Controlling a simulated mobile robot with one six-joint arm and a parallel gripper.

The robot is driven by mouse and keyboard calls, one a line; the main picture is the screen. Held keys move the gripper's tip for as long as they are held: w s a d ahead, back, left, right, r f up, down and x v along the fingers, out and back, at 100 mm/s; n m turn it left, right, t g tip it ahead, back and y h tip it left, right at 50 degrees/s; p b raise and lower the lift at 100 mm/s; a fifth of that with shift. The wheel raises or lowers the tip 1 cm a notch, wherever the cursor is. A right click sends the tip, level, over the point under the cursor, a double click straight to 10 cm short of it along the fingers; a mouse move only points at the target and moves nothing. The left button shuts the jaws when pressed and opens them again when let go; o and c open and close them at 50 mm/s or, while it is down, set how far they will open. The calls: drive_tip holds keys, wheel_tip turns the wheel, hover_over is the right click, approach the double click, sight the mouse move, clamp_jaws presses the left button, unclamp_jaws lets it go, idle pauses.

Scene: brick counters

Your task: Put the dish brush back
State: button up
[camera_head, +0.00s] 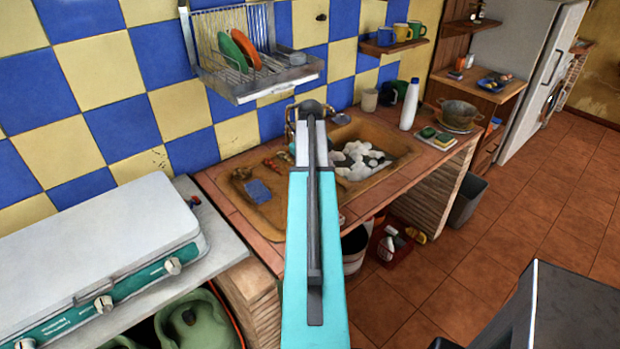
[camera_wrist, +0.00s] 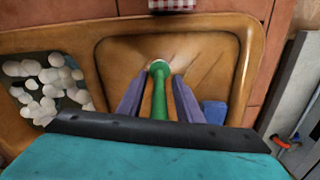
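The green dish brush (camera_wrist: 160,92) shows in the wrist view, over the brown drainboard of the sink (camera_wrist: 115,65). Its far end is rounded, with a pale edge. My gripper (camera_wrist: 160,84) has its two grey-purple fingers on either side of the brush, with a narrow gap visible on each side. It looks open around the brush. I cannot tell whether the brush touches the drainboard. In the head view my arm hides the gripper and the brush. The sink (camera_head: 385,184) shows there on both sides of my arm.
White foam (camera_head: 360,158) fills the basin. A blue sponge (camera_head: 257,191) lies on the drainboard and also shows in the wrist view (camera_wrist: 213,112). A dish rack (camera_head: 300,72) hangs above. A white bottle (camera_head: 409,105), a beige cup (camera_head: 369,98) and sponges (camera_head: 436,137) stand right. A stove (camera_head: 95,245) is left.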

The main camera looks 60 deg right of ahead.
drive_tip(key=shift+r, duration=0.15)
drive_tip(key=shift+r+b, duration=1.5)
drive_tip(key=shift+r, duration=4.45)
drive_tip(key=shift+s, duration=0.15)
